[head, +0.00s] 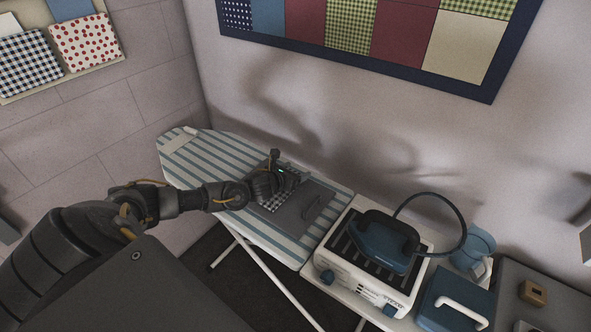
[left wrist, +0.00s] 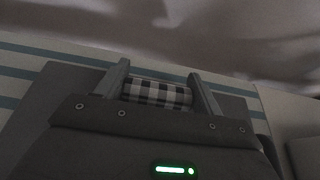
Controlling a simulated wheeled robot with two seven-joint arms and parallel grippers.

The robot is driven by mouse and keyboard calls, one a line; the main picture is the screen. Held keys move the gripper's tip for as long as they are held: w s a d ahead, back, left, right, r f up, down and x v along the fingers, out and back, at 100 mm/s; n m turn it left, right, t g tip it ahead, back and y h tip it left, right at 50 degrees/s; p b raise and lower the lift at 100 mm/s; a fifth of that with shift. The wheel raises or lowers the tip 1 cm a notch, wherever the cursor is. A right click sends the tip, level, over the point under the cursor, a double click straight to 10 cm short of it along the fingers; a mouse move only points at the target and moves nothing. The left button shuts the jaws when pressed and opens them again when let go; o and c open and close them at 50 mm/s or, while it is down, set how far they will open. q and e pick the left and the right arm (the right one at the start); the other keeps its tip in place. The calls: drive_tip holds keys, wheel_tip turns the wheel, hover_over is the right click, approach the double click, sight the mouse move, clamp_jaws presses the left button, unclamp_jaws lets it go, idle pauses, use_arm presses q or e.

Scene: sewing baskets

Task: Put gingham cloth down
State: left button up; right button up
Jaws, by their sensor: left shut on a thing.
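The gingham cloth (head: 273,203) is black-and-white checked and lies low over a dark grey mat (head: 300,226) on the striped ironing board (head: 235,150). My left gripper (head: 284,183) is over the cloth and hides part of it. In the left wrist view the cloth (left wrist: 158,93) shows as a rolled or folded piece between the two fingers of my left gripper (left wrist: 160,90), which is shut on it. I cannot tell whether the cloth's underside touches the mat. My right gripper is not in view.
A blue iron (head: 385,245) with a dark hose rests on a white steam station (head: 335,262) right of the mat. A blue box (head: 450,305) with a white handle stands further right. The board's left end is mostly clear. The wall is close behind.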

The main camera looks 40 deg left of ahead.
use_arm(q)
drive_tip(key=shift+f, duration=0.1)
drive_tip(key=shift+f, duration=0.1)
drive_tip(key=o, duration=0.9)
drive_tip(key=shift+o, duration=0.2)
drive_tip(key=shift+s, duration=0.1)
wheel_tip(320, 180, up, 4)
drive_tip(key=b, duration=0.3)
hover_over(275, 196)
drive_tip(key=w, duration=0.1)
drive_tip(key=shift+w, duration=0.15)
drive_tip(key=shift+v, duration=0.75)
drive_tip(key=shift+w, duration=0.1)
